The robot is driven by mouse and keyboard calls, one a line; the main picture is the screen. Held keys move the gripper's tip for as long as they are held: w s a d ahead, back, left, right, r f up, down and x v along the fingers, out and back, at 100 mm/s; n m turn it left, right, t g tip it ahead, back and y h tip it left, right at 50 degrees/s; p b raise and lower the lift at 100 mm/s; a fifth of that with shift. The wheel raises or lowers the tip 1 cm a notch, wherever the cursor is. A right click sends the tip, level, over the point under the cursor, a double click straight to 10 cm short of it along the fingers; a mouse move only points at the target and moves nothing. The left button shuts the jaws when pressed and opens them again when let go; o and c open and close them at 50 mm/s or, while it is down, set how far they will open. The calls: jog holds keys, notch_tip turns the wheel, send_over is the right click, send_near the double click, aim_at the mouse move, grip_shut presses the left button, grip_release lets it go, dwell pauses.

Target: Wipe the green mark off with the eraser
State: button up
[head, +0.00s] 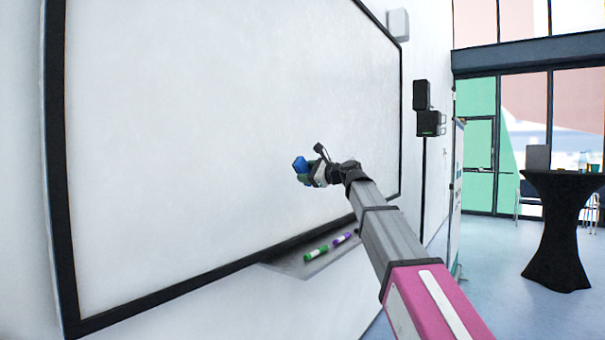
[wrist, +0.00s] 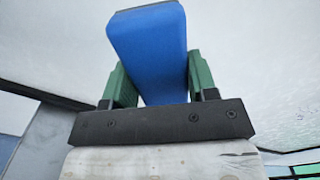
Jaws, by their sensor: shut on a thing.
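The blue eraser (head: 300,164) is held in my gripper (head: 305,172), in front of the whiteboard's lower right part. In the wrist view the blue eraser (wrist: 150,55) sits between the two green fingers of my gripper (wrist: 152,85), with a dark strip at its far end toward the board. I cannot tell whether the eraser touches the board. The whiteboard (head: 200,120) has a black frame and a white surface. No green mark shows on it in either view; the eraser and gripper hide a small patch.
A grey tray (head: 290,268) below the board holds a green marker (head: 316,253) and a purple marker (head: 342,238). A black speaker on a stand (head: 428,123) is right of the board. A black-draped table (head: 560,225) stands far right. The floor between is clear.

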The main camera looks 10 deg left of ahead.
jog(key=shift+v, duration=1.45)
